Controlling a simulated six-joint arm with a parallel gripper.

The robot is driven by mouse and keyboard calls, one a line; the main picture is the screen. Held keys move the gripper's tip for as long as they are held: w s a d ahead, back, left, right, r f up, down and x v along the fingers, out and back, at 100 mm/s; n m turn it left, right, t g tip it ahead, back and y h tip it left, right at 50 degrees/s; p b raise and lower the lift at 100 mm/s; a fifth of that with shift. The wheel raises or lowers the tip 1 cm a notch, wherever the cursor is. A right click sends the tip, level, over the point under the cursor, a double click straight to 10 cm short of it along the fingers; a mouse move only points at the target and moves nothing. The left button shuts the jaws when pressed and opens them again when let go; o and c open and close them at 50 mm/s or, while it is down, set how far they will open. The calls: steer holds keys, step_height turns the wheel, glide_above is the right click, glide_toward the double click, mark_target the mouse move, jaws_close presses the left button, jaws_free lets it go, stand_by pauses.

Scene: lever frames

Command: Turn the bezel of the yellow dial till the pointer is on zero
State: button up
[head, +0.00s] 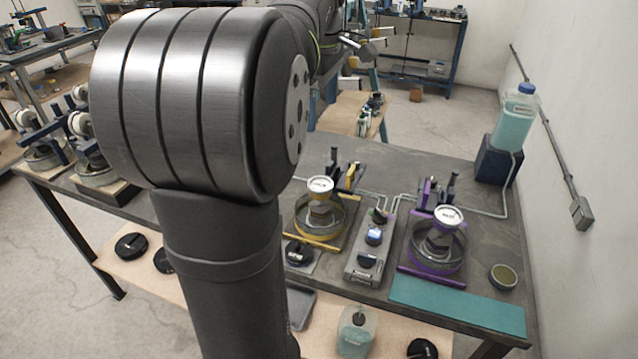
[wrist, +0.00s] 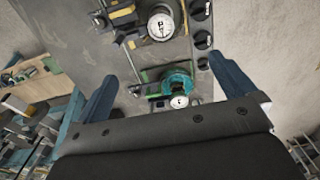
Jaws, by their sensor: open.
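The yellow dial (head: 320,185) has a white face and stands over a yellow-framed station (head: 306,236) on the dark table, just right of my arm in the head view. In the wrist view, a white dial face (wrist: 160,26) beside yellow parts near the top looks like the same dial. Its pointer is too small to read. My gripper (wrist: 161,68) has its two blue fingers spread wide with nothing between them. The fingers are apart from the dial. In the head view my arm covers much of the left, and I cannot make out the fingers.
A purple station with a white dial (head: 449,217) stands to the right. A grey control box (head: 370,250) sits between the stations. A teal mat (head: 458,305), a small bowl (head: 503,276) and a bottle (head: 514,118) are at the right. A teal-and-green station (wrist: 178,83) shows in the wrist view.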

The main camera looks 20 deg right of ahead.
mark_target(321, 183)
steer(key=c, duration=0.6)
steer(key=shift+o, duration=0.2)
step_height(321, 183, down, 18)
steer(key=m, duration=2.7)
steer(key=shift+a, duration=0.1)
steer(key=shift+c, duration=0.4)
steer(key=c, duration=0.9)
